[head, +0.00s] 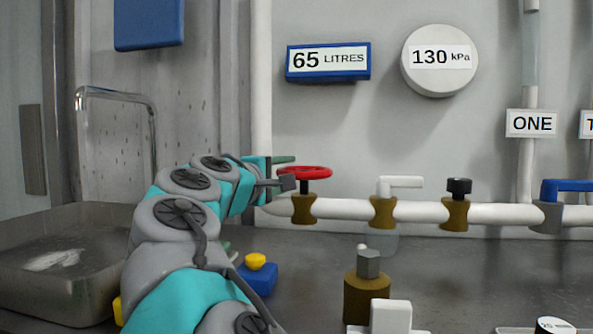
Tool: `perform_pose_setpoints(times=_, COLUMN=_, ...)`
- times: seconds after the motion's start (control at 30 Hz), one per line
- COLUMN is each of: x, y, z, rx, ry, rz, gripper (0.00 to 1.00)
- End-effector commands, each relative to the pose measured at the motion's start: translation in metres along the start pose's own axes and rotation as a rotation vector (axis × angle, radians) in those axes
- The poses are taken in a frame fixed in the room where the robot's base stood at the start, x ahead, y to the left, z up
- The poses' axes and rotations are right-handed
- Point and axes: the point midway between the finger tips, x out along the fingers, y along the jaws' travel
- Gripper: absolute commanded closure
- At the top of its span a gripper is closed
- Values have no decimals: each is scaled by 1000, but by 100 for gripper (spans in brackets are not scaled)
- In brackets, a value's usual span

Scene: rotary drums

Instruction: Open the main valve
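A valve with a red handwheel (312,171) stands on a brass body on the white horizontal pipe (345,209), at its left end. No label in view names the main valve. My gripper (286,171) is at the left edge of the red wheel. Its two fingers are apart, one a little above the wheel's rim and one a little below. I cannot tell whether either finger touches the rim.
Along the pipe to the right are a white lever valve (400,182), a black-knobbed valve (459,187) and a blue lever valve (562,188). A brass fitting (367,297), a blue block (262,278) and a metal sink (60,232) are lower. Wall gauges read 65 litres and 130 kPa.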

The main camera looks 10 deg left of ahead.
Motion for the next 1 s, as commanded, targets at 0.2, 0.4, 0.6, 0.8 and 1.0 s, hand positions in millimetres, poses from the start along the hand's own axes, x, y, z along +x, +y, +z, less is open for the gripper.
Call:
perform_pose_setpoints(times=0.2, x=34, y=-1, z=1, rx=-1, ry=-3, rz=-5, gripper=48)
perform_pose_setpoints(times=0.4, x=44, y=0, z=1, rx=1, ry=-2, rz=-2, gripper=48)
perform_pose_setpoints(times=0.6, x=44, y=0, z=1, rx=1, ry=-2, rz=-1, gripper=49)
perform_pose_setpoints(times=0.8, x=44, y=0, z=1, rx=1, ry=-1, rz=-1, gripper=71)
perform_pose_setpoints(times=1.0, x=44, y=0, z=1, rx=1, ry=-1, rz=-1, gripper=94)
